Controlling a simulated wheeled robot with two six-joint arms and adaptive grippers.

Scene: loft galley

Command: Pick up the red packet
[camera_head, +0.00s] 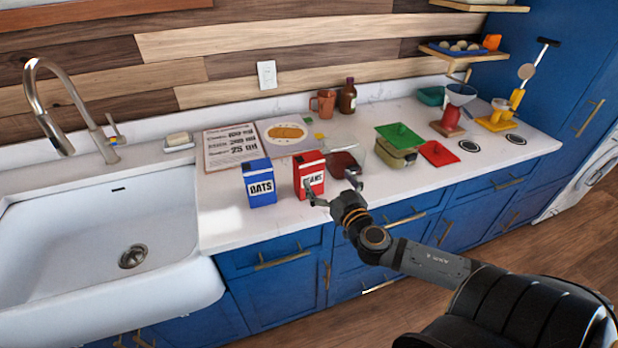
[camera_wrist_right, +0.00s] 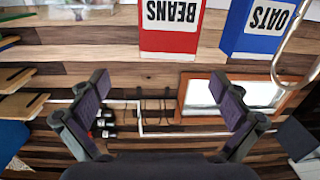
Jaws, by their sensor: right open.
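The red packet (camera_head: 308,174), labelled BEANS, stands upright on the white counter, just right of the blue OATS packet (camera_head: 259,183). My right gripper (camera_head: 333,186) is open and empty at the counter's front edge, close to the red packet's front right side. In the right wrist view the picture is upside down: the red packet (camera_wrist_right: 170,28) shows at the top, beyond the spread fingers (camera_wrist_right: 160,88) and not between them. The blue packet (camera_wrist_right: 255,28) is beside it there. My left gripper is not in view.
The sink (camera_head: 100,235) is at left.

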